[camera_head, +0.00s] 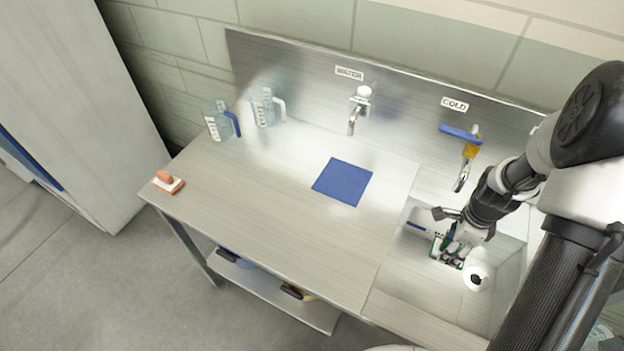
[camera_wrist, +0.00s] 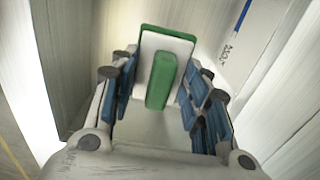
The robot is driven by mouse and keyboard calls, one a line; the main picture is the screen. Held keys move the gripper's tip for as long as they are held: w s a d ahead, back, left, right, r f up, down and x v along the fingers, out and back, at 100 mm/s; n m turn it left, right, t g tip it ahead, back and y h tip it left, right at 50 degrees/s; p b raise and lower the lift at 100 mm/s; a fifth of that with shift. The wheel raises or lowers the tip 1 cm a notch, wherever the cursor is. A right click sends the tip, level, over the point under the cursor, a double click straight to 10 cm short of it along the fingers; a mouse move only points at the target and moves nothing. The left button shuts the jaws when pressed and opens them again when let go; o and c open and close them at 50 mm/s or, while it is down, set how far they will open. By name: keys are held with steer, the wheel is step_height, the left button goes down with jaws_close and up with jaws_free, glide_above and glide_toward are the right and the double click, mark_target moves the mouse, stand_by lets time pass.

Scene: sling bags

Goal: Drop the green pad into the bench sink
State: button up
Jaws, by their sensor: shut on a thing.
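The green pad (camera_head: 446,259) has a white layer and a green grip block. In the wrist view the pad (camera_wrist: 161,82) sits between the blue-padded fingers of my gripper (camera_wrist: 158,95), which is shut on the grip block. In the head view my gripper (camera_head: 449,243) points down over the bench sink (camera_head: 400,303), at the right of the bench. The pad appears within the sink's outline, low in the basin; I cannot tell whether it touches the bottom. My fingers partly hide it in the head view.
A blue mat (camera_head: 343,182), jugs (camera_head: 219,122) and an orange-white pad (camera_head: 168,182) are left.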

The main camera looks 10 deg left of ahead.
steer(key=o, duration=1.1)
step_height(320, 180, up, 12)
stand_by(0.5)
steer(key=s+a+r+n+t, duration=0.1)
steer(key=s+a+r+n, duration=0.3)
steer(key=r+n, duration=0.15)
steer(key=s+a+r+n+t, duration=0.1)
steer(key=s+a+r+n, duration=0.25)
steer(key=r, duration=0.35)
steer(key=s+a+r+n+t, duration=0.1)
steer(key=s+n, duration=0.3)
steer(key=s+a+r+n, duration=0.2)
steer(key=s+n, duration=0.2)
steer(key=s+a+r+n+t, duration=0.1)
steer(key=s+a+n, duration=0.1)
steer(key=s+n, duration=0.2)
steer(key=shift+s+r+t+b, duration=0.1)
steer(key=shift+r+t+b, duration=0.05)
steer(key=shift+t+b, duration=0.15)
